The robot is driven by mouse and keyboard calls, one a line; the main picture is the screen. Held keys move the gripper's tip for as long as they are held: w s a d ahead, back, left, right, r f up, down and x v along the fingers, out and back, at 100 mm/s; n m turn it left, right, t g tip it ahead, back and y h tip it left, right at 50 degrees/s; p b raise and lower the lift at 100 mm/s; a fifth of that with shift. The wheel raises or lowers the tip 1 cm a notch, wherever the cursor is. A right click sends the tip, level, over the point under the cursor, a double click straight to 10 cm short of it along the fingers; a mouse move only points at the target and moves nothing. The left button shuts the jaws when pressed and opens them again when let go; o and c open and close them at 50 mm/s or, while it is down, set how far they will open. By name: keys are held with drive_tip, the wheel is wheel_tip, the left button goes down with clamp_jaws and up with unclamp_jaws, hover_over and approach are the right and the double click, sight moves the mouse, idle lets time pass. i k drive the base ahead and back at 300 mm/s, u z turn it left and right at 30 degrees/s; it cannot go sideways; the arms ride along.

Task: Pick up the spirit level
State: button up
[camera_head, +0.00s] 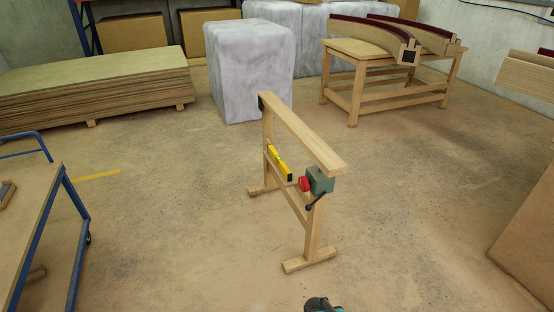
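The spirit level (279,162) is a yellow bar with dark ends in the head view. It sits on or against the lower rail of a wooden trestle (300,134), below the top beam, and slants down to the right. Whether it lies on the rail or leans on it is too small to tell. My gripper's fingers do not show in this view. Only a small dark and teal part cuts into the bottom edge, and I cannot tell what it is.
A green box-like device (320,181) with a red round part (304,184) and a dark handle is on the trestle's near end, close to the level. A blue-framed cart (70,205) stands at left. Stacked boards (95,85) and wrapped blocks (250,65) stand behind. The floor around the trestle is clear.

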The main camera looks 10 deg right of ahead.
sight(287, 174)
drive_tip(key=u, duration=0.55)
drive_tip(key=i, duration=1.15)
drive_tip(key=u, duration=0.85)
drive_tip(key=i, duration=2.6)
drive_tip(key=z, duration=0.45)
drive_tip(key=i, duration=0.75)
drive_tip(key=z, duration=0.85)
drive_tip(key=i, duration=0.65)
drive_tip(key=z, duration=0.2)
